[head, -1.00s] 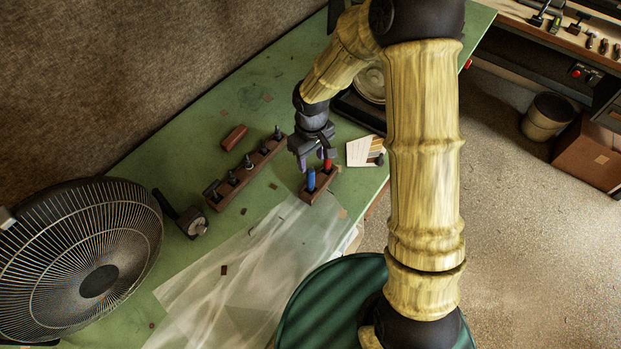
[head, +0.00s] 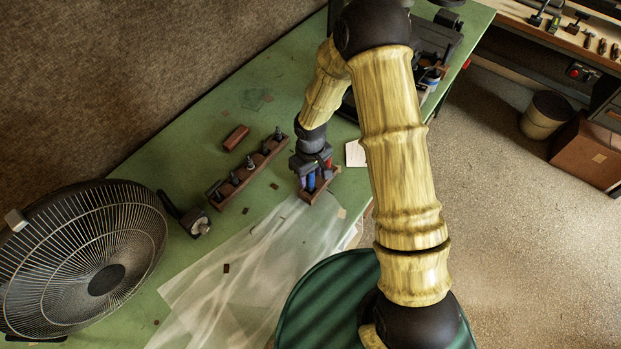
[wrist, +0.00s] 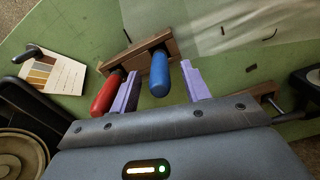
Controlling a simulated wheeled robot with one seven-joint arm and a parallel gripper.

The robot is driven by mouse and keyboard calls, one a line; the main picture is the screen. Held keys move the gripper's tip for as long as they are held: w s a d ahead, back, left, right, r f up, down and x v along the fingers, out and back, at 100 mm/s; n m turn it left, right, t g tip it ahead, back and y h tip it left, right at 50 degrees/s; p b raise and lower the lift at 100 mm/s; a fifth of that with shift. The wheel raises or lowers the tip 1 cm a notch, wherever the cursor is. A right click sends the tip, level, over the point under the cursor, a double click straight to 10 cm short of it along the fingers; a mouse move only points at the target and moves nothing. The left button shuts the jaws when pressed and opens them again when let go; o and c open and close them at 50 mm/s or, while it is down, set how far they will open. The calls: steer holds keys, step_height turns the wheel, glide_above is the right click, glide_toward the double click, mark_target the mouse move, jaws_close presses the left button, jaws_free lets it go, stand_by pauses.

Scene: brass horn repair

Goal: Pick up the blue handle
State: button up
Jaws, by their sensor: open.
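The blue handle (wrist: 159,76) stands upright in a small brown wooden block (wrist: 147,48) on the green bench. It also shows in the head view (head: 311,181), partly covered by my gripper. The red handle (wrist: 105,93) stands in the same block to its left. My gripper (wrist: 160,71) is open, with its two pale purple fingers on either side of the blue handle. The left finger sits in the gap between the blue and red handles. A small gap shows on each side of the blue handle, and I see no contact.
A longer wooden rack (head: 247,168) with several dark tools stands to the left. A brown block (head: 236,137) lies behind it. A colour card (wrist: 52,75) lies beside the red handle. A fan (head: 80,262) and a clear plastic sheet (head: 235,275) occupy the front left.

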steer(key=shift+f, duration=1.2)
jaws_close()
steer(key=shift+r, duration=0.1)
step_height(320, 180, up, 10)
steer(key=shift+f+b, duration=0.1)
steer(key=shift+b, duration=1)
